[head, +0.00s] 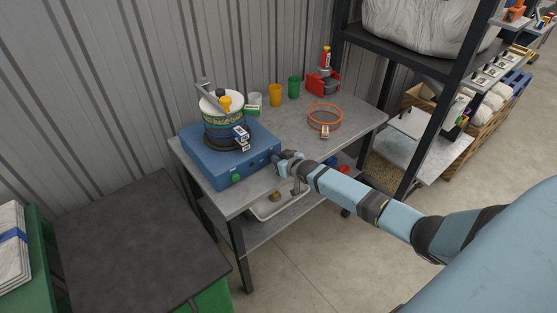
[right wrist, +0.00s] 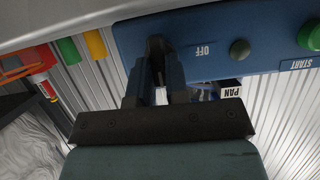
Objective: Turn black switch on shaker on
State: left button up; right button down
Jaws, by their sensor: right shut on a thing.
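The shaker is a blue box (head: 254,167) on the metal table, with a green button (head: 236,178) on its front. In the right wrist view its front panel (right wrist: 275,25) shows upside down, with an OFF label (right wrist: 202,50), a dark round knob (right wrist: 239,50) and a green button (right wrist: 312,36) by a START label. My right gripper (head: 278,160) is at the right end of this front. In the right wrist view its fingers (right wrist: 158,62) are shut against the panel beside OFF, around the black switch, which they hide. My left gripper is not in view.
A sieve stack with a white top (head: 222,103) stands on the shaker under a clamp bar. Yellow (head: 275,96) and green (head: 293,87) cups, a red device (head: 322,83) and an orange ring (head: 325,115) stand on the table (head: 360,118). A black shelf post rises at right.

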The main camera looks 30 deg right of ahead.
jog(key=c, duration=1.1)
grip_release()
jog(key=v, duration=1.4)
jog(key=shift+w, duration=0.1)
jog(key=s+a+f+g, duration=0.1)
jog(key=s+a+f, duration=0.1)
jog(key=s+a, duration=0.6)
jog(key=s+a+f+n+y, duration=0.1)
jog(key=s+a+f, duration=0.1)
jog(key=s+a, duration=0.6)
jog(key=s+a+f+n+g+y, duration=0.1)
jog(key=s+a+f, duration=0.1)
jog(key=s+a, duration=0.6)
jog(key=shift+s+a+f+g, duration=0.25)
jog(key=shift+s+f+g, duration=0.05)
jog(key=shift+f, duration=0.1)
